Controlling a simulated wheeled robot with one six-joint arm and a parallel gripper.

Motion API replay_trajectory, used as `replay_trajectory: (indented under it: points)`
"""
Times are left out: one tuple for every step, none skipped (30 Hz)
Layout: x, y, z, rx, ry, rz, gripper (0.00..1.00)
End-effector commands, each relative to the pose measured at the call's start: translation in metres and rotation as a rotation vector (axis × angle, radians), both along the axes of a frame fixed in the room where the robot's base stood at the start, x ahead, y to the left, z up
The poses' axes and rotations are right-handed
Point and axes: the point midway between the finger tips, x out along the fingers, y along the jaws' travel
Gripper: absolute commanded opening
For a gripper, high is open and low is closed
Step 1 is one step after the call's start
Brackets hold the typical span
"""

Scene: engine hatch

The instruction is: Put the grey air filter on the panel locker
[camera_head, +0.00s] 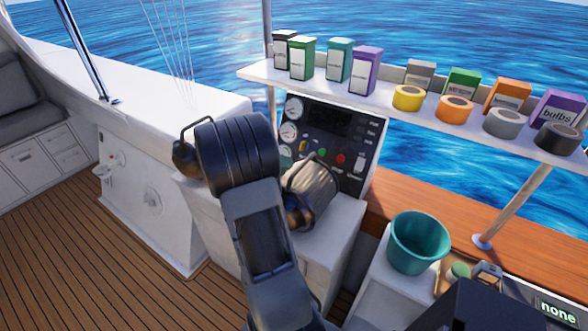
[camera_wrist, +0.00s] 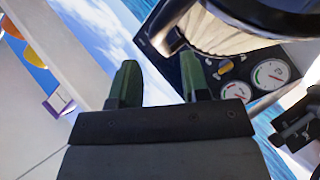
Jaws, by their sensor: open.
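The grey air filter (camera_head: 314,188), a pleated cylinder with darker ends, shows tilted in front of the gauge panel, over the white panel locker (camera_head: 342,222). My arm hides part of it, and I cannot tell whether it touches the locker top. In the wrist view the pleated filter (camera_wrist: 222,34) is at the top right, beyond and to the right of my fingers. My gripper (camera_wrist: 160,65) is open, with nothing visible between its two green-tipped fingers. In the head view my arm hides the gripper.
The gauge panel (camera_head: 345,128) stands behind the filter. A white shelf (camera_head: 385,99) above it carries boxes and tape rolls. A teal bucket (camera_head: 418,243) stands at the right on a white surface. The wooden deck (camera_head: 75,262) at the left is clear.

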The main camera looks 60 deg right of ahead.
Motion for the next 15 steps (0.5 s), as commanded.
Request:
replay_trajectory:
  points:
    - [0.007,0.008,0.004,-0.001,-0.003,0.003,0.42]
    - [0.01,0.011,0.006,-0.001,-0.003,0.004,0.42]
    - [0.015,0.016,0.009,-0.001,-0.002,0.003,0.42]
    - [0.018,0.02,0.011,-0.001,-0.003,0.003,0.42]
    - [0.02,0.023,0.013,-0.001,-0.002,0.002,0.42]
    - [0.024,0.028,0.015,-0.001,-0.001,0.003,0.42]
    - [0.027,0.031,0.017,0.0,-0.001,0.002,0.42]
    - [0.029,0.034,0.019,0.0,-0.001,0.001,0.42]
    - [0.032,0.037,0.02,0.0,-0.001,0.001,0.42]
    - [0.034,0.039,0.022,-0.001,-0.001,0.002,0.42]
    - [0.035,0.041,0.023,0.0,-0.001,0.001,0.42]
    - [0.037,0.043,0.024,0.0,0.0,0.0,0.42]
    - [0.038,0.044,0.025,0.0,0.0,0.0,0.42]
    - [0.039,0.046,0.025,0.0,0.0,0.0,0.42]
    - [0.04,0.047,0.026,0.001,-0.001,0.0,0.42]
